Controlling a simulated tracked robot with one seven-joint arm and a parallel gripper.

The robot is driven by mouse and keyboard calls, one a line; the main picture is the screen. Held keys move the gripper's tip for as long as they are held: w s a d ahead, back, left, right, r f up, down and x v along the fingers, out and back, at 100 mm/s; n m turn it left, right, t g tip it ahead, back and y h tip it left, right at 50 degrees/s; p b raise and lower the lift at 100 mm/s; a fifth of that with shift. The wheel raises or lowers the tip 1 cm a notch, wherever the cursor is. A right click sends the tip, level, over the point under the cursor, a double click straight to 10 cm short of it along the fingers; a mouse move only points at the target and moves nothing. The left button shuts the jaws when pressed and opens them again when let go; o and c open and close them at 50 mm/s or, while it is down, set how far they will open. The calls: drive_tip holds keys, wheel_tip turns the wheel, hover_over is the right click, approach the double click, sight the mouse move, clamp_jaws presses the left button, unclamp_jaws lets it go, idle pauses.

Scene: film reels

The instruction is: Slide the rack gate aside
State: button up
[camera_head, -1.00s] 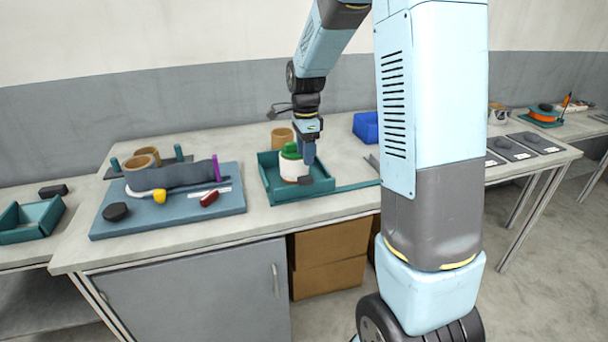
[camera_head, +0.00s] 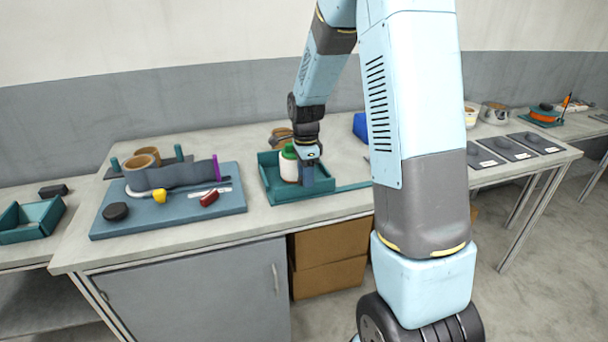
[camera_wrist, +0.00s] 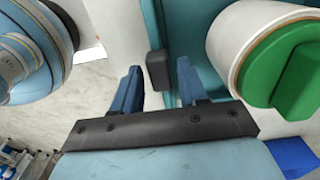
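The teal rack (camera_head: 268,186) is a low walled tray on the bench, with a thin teal rail (camera_head: 350,187) running right from its front edge. A white jar with a green lid (camera_head: 289,168) stands in it; the jar also shows in the wrist view (camera_wrist: 280,62). A small dark grey knob (camera_wrist: 158,68), apparently the gate's handle, lies ahead between my fingers in the wrist view. My gripper (camera_wrist: 160,88) is open, its blue fingers apart with gaps beside the knob.
A blue-grey board (camera_head: 165,217) with a dark puck, a yellow piece and a red piece lies left of the rack. Brown rolls (camera_head: 281,135) stand behind the rack, and a blue bin (camera_head: 361,127) is behind right.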

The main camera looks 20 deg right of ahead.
clamp_jaws()
